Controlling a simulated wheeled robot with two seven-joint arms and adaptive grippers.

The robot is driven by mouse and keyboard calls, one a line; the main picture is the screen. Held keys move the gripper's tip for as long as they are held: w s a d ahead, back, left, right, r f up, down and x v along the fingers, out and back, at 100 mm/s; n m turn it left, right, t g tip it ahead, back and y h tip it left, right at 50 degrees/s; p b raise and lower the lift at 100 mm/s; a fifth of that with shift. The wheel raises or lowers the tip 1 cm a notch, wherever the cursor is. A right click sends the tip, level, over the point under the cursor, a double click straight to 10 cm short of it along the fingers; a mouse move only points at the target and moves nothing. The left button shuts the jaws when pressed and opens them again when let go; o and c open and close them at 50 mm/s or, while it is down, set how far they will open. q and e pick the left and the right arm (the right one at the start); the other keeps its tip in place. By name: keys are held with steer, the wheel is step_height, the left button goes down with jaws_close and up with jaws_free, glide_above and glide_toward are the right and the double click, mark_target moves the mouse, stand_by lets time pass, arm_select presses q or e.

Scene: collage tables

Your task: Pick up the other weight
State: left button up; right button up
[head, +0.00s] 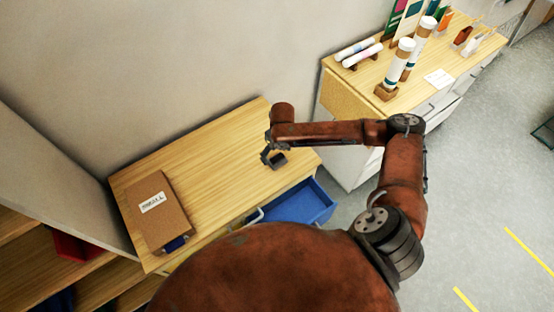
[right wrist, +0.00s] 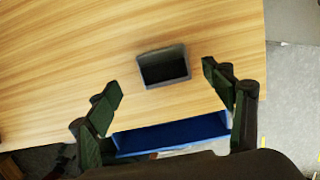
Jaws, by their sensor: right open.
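In the head view the right gripper (head: 267,152) is small and partly merges with the weight, so contact cannot be told. My left gripper is not in view.
A brown labelled board (head: 153,215) lies on the left of the wooden table (head: 210,160). A blue drawer (head: 305,203) stands open below the table's front edge. A second cabinet (head: 350,98) at the right carries rolls and tubes. The table's middle is clear.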

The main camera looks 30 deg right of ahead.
mark_target(277, 157)
steer(key=f, duration=0.3)
steer(key=shift+w+d, duration=0.1)
steer(key=shift+d, duration=0.1)
steer(key=shift+f, duration=0.8)
steer(key=shift+w, duration=0.1)
steer(key=c, duration=1.6)
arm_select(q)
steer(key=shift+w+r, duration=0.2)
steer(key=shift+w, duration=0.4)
arm_select(e)
steer(key=shift+r, duration=0.1)
steer(key=shift+c, duration=1)
